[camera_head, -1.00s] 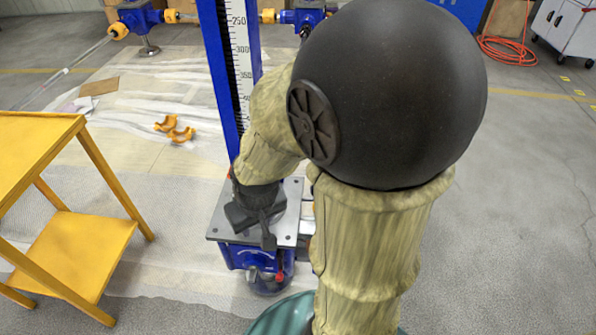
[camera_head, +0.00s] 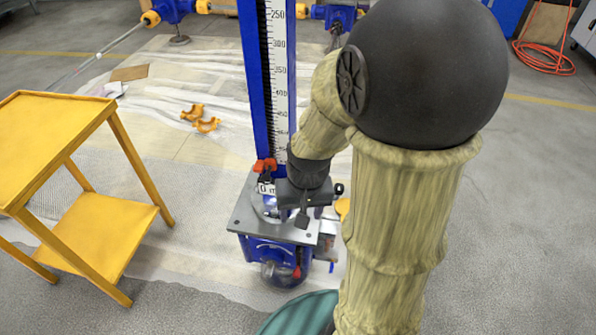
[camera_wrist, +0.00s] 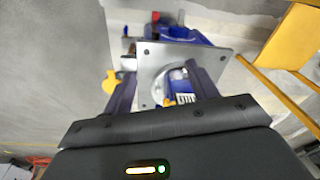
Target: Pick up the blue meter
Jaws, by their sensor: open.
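The blue meter (camera_head: 254,90) is a tall upright blue post with a white numbered scale. It rises from a grey square plate (camera_head: 243,222) on a blue jack, with a red-orange piece and small white label near its foot. My gripper (camera_head: 303,212) is low over the plate, just right of the meter's foot, and hides part of it. In the wrist view my gripper (camera_wrist: 162,74) has its two dark fingers apart over the plate (camera_wrist: 152,55). A small blue-and-white part (camera_wrist: 183,87) shows near the right finger; I cannot tell whether they touch.
A yellow two-shelf table (camera_head: 60,135) stands at the left. Orange pieces (camera_head: 200,118) and a brown board (camera_head: 129,73) lie on the floor sheeting behind. Other blue jacks (camera_head: 172,8) stand at the back.

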